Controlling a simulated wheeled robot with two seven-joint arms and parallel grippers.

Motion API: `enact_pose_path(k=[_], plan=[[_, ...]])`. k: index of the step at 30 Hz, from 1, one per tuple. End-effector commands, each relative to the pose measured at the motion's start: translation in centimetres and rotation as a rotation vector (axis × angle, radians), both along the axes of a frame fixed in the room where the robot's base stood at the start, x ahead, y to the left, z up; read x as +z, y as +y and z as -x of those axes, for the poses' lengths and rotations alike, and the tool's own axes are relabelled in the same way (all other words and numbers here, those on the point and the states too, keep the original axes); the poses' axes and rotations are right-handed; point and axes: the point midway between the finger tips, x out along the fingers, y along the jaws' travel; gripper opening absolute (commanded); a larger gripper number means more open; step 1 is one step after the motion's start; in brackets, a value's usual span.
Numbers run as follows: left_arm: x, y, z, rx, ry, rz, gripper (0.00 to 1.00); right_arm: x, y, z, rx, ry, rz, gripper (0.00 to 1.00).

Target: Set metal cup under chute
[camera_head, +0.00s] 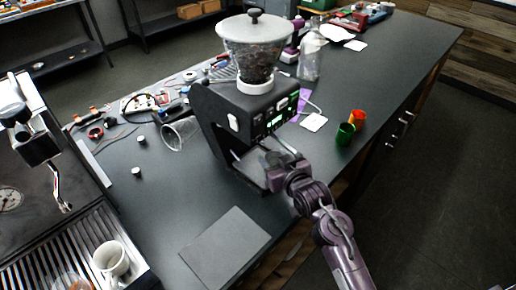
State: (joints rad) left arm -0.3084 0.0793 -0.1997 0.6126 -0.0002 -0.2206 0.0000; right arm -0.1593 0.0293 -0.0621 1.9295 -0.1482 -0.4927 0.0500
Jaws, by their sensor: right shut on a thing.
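The grinder (245,112) is a black, slanted body with lit buttons on its front and a clear hopper (262,45) of dark beans on top. My right gripper (275,168) is at the grinder's lower front, reaching in beneath the button panel from the right. It is shut on a greyish, shiny thing, likely the metal cup (254,165), at the grinder's base. The gripper and grinder hide much of this thing. The chute is hidden, so I cannot tell whether the cup is directly under it. My left gripper is not in view.
A dark grey flat panel (225,248) lies in front of the grinder. A clear glass (174,136) lies tipped left of it. Green (345,134) and orange (357,118) cups stand to the right. A coffee machine with a drip grate (72,248) and white mug (111,260) is at left.

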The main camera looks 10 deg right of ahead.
Motion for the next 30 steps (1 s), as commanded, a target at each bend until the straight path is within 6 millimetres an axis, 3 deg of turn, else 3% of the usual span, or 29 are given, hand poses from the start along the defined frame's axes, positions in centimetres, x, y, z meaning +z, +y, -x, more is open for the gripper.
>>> enact_pose_path(k=[7, 14, 18, 30], plan=[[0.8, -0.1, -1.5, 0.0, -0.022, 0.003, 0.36, 0.1, 1.4, -2.2, -0.001, -0.001, -0.001, 0.2], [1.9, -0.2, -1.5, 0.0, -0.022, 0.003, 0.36, 0.3, 3.6, -5.3, 0.0, -0.003, -0.003, 0.2], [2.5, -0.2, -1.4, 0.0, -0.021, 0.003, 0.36, -1.2, 3.5, -5.2, -0.001, 0.002, 0.001, 0.2], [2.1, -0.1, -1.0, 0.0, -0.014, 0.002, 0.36, -2.0, 3.4, -5.2, -0.001, 0.0, 0.001, 0.2]])
